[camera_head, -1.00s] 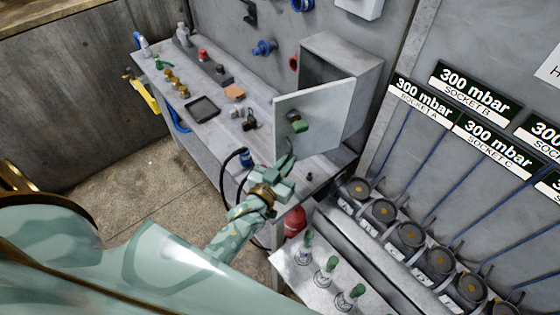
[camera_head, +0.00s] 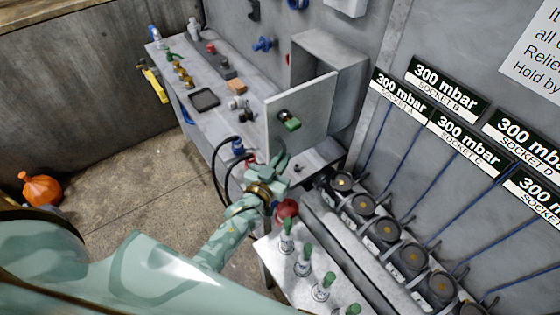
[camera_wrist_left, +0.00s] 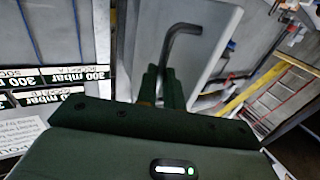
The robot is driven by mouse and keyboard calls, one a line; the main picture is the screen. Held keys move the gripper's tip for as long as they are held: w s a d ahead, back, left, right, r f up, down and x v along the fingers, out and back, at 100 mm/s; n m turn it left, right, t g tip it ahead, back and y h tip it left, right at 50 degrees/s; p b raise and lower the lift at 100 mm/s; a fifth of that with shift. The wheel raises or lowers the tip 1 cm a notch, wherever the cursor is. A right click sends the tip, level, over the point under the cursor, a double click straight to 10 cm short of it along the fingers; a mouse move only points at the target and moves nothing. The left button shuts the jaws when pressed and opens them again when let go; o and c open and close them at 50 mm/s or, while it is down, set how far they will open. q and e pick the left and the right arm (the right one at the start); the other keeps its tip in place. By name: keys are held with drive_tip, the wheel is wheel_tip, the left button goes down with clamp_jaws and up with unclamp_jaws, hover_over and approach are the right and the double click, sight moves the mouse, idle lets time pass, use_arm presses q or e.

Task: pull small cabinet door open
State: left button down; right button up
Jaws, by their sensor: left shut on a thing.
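The small grey cabinet (camera_head: 345,62) is mounted on the wall above the right end of the bench. Its pale door (camera_head: 310,98) stands swung out, with the dark interior showing behind its upper edge. In the left wrist view, the door (camera_wrist_left: 195,50) is right in front of my left gripper (camera_wrist_left: 163,85), whose fingers are shut on the lower end of a bent dark door handle (camera_wrist_left: 180,40). My right gripper is out of view.
A grey bench (camera_head: 220,118) with small fittings and a dark tray (camera_head: 204,98) runs left. Several green-topped valves (camera_head: 304,258) and round sockets (camera_head: 386,228) lie at lower right. An orange container (camera_head: 41,188) stands on open floor (camera_head: 120,190).

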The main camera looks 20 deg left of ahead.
use_arm(q)
drive_tip(key=shift+w+d+r, duration=0.1)
drive_tip(key=shift+w+r, duration=0.15)
drive_tip(key=shift+r, duration=0.1)
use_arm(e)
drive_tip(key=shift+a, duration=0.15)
use_arm(q)
drive_tip(key=c, duration=1.8)
unclamp_jaws()
drive_tip(key=shift+o, duration=1.4)
drive_tip(key=shift+w+d+f, duration=0.1)
drive_tip(key=shift+w, duration=0.1)
drive_tip(key=s+a, duration=0.1)
drive_tip(key=s, duration=1.5)
drive_tip(key=shift+f+b, duration=0.2)
drive_tip(key=shift+b, duration=0.15)
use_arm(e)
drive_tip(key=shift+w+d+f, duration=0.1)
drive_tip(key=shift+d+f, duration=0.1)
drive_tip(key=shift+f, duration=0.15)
